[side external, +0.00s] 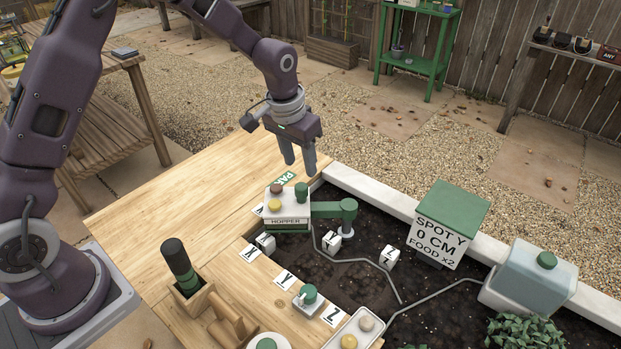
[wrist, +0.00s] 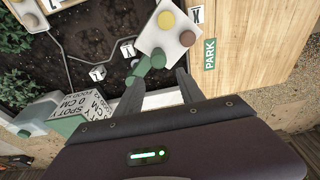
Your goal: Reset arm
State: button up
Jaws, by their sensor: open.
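My arm reaches in from the upper left of the side external view. My gripper (side external: 297,162) hangs over the far corner of the wooden table, fingers pointing down. Its fingers are apart with nothing between them. In the wrist view my gripper (wrist: 157,80) shows two dark fingers, spread, near the white hopper block. The hopper (side external: 288,219) sits below my gripper with yellow and brown knobs on top and a green arm at its right. The green PARK label (side external: 285,185) lies on the table behind the hopper; it also shows in the wrist view (wrist: 209,54).
The soil bed (side external: 350,275) holds white marker cubes and grey tubing. A SPOT Y sign box (side external: 447,225) and a pale tank (side external: 535,277) stand at its right. A dark-handled tool (side external: 180,262) stands in a wooden holder. The table's left part (side external: 150,215) is clear.

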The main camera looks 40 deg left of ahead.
jog(key=s+r+t, duration=0.3)
jog(key=s+r, duration=1.6)
jog(key=s, duration=1.2)
jog(key=shift+s+a+f, duration=0.3)
jog(key=shift+f, duration=0.15)
